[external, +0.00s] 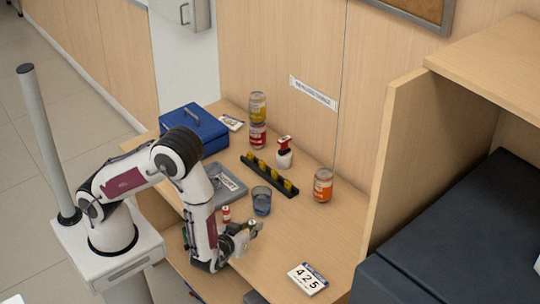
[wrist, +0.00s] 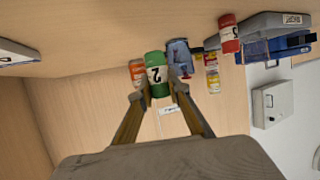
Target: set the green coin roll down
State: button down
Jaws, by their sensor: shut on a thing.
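The green coin roll (wrist: 156,74), with a white band marked 2, is held between the fingertips of my gripper (wrist: 160,94). In the external view my gripper (external: 244,231) is low over the front part of the counter, and the green roll (external: 251,225) shows only a little at its tip. I cannot tell whether the roll touches the counter. A red coin roll (external: 226,213) stands just to the left of my gripper; it also shows in the wrist view (wrist: 229,35).
A blue glass (external: 262,201) stands close behind the gripper. Beyond are a black rack (external: 269,174) with yellow pieces, a grey tray (external: 228,184), a blue box (external: 195,131) and several jars. A 425 card (external: 307,279) lies front right. Counter between glass and card is clear.

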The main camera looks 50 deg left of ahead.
jog(key=shift+f, duration=2.05)
jog(key=shift+f, duration=0.15)
jog(key=c, duration=1.9)
grip_release()
jog(key=shift+s+r, duration=0.1)
jog(key=shift+r, duration=0.1)
jog(key=v, duration=1.2)
jog(key=shift+d, duration=0.1)
jog(key=shift+w, duration=0.2)
